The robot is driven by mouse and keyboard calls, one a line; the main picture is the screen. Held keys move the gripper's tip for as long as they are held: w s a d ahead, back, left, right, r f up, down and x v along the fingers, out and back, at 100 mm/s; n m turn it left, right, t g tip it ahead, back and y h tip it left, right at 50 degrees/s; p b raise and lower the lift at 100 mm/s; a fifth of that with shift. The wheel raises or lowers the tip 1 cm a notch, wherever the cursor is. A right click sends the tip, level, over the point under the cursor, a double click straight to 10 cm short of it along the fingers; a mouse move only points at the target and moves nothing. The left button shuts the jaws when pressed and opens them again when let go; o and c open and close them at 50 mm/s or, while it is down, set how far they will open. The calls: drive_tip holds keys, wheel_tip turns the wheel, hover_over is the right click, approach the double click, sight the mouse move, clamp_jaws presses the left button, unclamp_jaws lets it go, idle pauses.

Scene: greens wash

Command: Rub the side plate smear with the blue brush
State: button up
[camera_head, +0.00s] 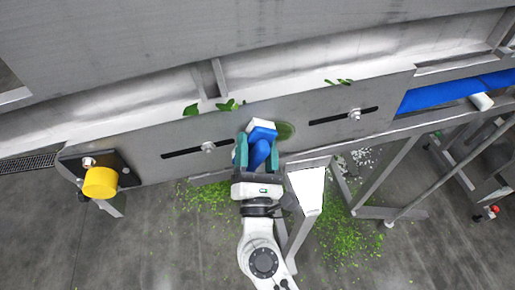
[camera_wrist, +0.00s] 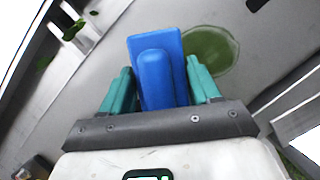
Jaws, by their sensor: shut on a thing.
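My gripper (camera_head: 256,153) is shut on the blue brush (camera_head: 262,134), with a teal finger on each side of its handle. In the wrist view the brush (camera_wrist: 157,68) stands upright between the two teal fingers of my gripper (camera_wrist: 158,90). The brush's white end lies against or just in front of the grey side plate (camera_head: 180,137); I cannot tell whether it touches. The green smear (camera_head: 285,131) is on the side plate just right of the brush, partly hidden by it. In the wrist view the smear (camera_wrist: 211,52) shows to the right of the brush.
A yellow knob (camera_head: 100,182) sticks out at the left. Slots with bolts (camera_head: 208,147) flank the brush. Leaves (camera_head: 191,110) lie along the plate's top edge. Green scraps (camera_head: 345,235) litter the floor near the frame legs (camera_head: 385,175). A blue belt (camera_head: 440,94) runs at right.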

drive_tip(key=shift+w, duration=0.15)
drive_tip(key=shift+w+d, duration=0.45)
drive_tip(key=shift+d, duration=1.05)
drive_tip(key=shift+w+d, duration=0.45)
drive_tip(key=shift+d, duration=1.1)
drive_tip(key=shift+w+d, duration=0.45)
drive_tip(key=shift+d, duration=1.05)
drive_tip(key=shift+a, duration=0.1)
